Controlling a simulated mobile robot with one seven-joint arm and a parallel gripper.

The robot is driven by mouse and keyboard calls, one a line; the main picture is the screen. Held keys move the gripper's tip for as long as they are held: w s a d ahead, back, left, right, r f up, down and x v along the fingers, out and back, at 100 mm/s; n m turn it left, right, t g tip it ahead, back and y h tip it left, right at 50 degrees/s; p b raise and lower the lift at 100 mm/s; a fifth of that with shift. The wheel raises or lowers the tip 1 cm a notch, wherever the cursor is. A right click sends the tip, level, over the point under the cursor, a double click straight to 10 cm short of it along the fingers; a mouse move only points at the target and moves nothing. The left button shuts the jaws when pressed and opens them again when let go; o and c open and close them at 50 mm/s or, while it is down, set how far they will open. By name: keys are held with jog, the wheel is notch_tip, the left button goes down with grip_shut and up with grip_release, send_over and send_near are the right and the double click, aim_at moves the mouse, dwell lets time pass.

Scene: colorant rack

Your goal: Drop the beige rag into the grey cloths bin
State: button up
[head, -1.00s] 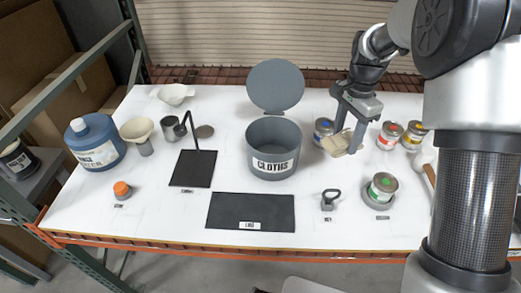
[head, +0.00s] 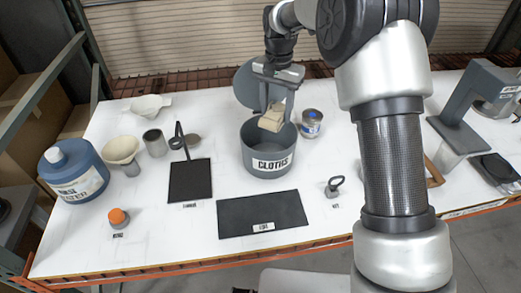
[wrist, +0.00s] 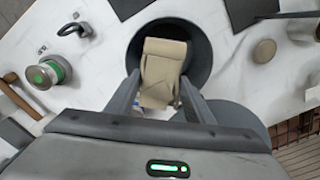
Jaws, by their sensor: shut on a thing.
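The beige rag (head: 272,117) is folded and held between the fingers of my gripper (head: 277,98). In the wrist view the rag (wrist: 162,68) sits between the fingertips (wrist: 160,88), with the bin's dark opening around and behind it. The grey cloths bin (head: 268,163) stands on the white table, labelled CLOTHS, with its round lid (head: 247,84) raised at the back. My gripper is over the bin's opening, and the rag hangs around the height of the rim or just above it. The bin's inside is partly hidden by the rag.
A blue-marked can (head: 311,124) stands close to the right of the bin. A black mat (head: 262,212) lies in front. A black plate with a post (head: 190,180), funnels (head: 122,150) and a blue jug (head: 73,172) are to the left. A grey stand (head: 462,115) is at right.

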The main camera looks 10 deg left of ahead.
jog(key=shift+a+f, duration=0.15)
jog(key=shift+f, duration=0.05)
notch_tip(320, 180, down, 6)
jog(key=b, duration=0.3)
jog(key=shift+r, duration=0.25)
jog(key=o, duration=1.1)
jog(key=shift+c, duration=0.2)
notch_tip(320, 180, up, 17)
jog(key=shift+r, duration=0.2)
